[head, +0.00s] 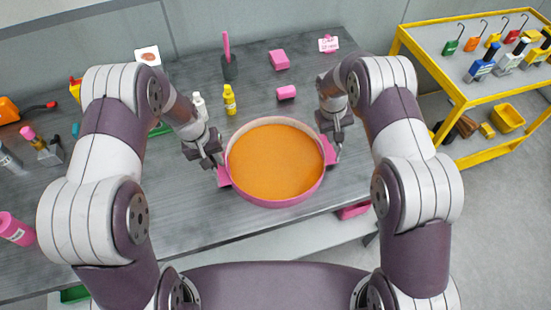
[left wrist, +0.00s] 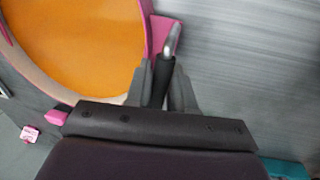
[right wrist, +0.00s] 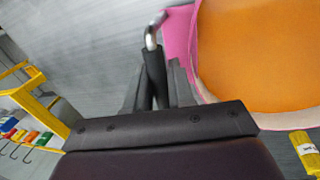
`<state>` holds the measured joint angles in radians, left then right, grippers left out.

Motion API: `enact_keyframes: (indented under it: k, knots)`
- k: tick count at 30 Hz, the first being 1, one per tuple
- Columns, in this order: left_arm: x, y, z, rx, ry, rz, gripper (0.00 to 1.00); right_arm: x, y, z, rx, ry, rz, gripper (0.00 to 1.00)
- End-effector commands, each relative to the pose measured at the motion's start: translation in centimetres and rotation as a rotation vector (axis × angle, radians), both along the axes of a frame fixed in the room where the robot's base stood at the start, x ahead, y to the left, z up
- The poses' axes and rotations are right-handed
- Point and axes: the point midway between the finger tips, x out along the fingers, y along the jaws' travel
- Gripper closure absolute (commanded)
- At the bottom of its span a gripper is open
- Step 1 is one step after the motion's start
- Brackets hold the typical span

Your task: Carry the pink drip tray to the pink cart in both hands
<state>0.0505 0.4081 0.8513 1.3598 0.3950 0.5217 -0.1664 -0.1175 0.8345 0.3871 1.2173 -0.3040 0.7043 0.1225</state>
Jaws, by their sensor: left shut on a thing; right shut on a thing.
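The pink drip tray (head: 278,203) is round, with an orange surface inside, and appears level above the front part of the grey bench. I cannot tell whether it touches the bench. My left gripper (head: 217,164) is shut on its left handle, a bent metal bar with a black grip, seen in the left wrist view (left wrist: 171,45). My right gripper (head: 334,149) is shut on the matching right handle, seen in the right wrist view (right wrist: 151,38). The gripped parts are partly hidden by the fingers. I cannot make out a pink cart in any view.
The grey bench (head: 190,219) holds a yellow bottle (head: 229,99), a pink block (head: 279,60) and a pink cylinder (head: 286,92) behind the tray. A yellow-framed cart (head: 450,85) with tools stands right. A pink object (head: 353,211) shows below the bench edge. Floor at right is clear.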

Motion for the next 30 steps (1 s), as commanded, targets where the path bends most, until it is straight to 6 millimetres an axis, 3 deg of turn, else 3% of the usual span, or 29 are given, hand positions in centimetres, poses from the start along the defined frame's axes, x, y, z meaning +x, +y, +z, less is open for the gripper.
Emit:
enact_keyframes:
  k: [21,30]
  knots:
    - [0.1,0.0,0.3,0.0,-0.004,0.001,1.0,0.1,0.0,0.3,0.0,-0.004,0.0,1.0]
    - [0.1,0.0,3.7,0.001,-0.003,0.001,1.0,0.1,0.0,3.7,0.0,-0.003,0.001,1.0]
